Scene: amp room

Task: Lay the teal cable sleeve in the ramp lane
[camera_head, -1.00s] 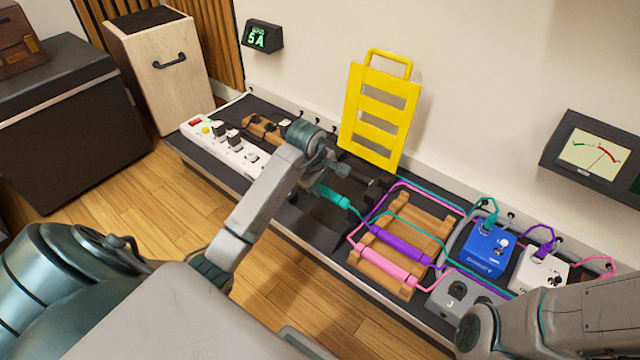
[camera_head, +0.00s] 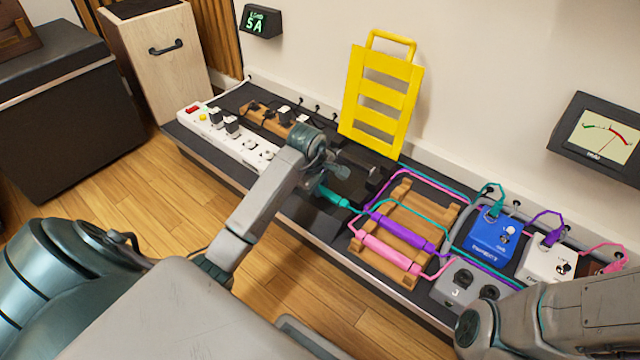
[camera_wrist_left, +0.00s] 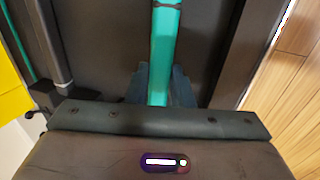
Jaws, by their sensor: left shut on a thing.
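The teal cable sleeve (camera_head: 335,198) is held by my left gripper (camera_head: 322,186), to the left of the wooden ramp (camera_head: 426,212). In the left wrist view the teal sleeve (camera_wrist_left: 164,40) runs straight away from between the closed fingers (camera_wrist_left: 158,85). A teal cable runs from the sleeve across the ramp toward the blue pedal (camera_head: 491,240). A purple sleeve (camera_head: 408,232) and a pink sleeve (camera_head: 391,254) lie across the ramp. My left wrist hides part of the gripper and sleeve. My right arm enters at the lower right; its gripper is out of view.
A yellow slotted panel (camera_head: 381,100) leans on the wall behind the board. A white power strip (camera_head: 226,137) lies left, a grey box (camera_head: 462,283) and white pedal (camera_head: 543,266) right. Purple, pink and teal cables cross the board's back.

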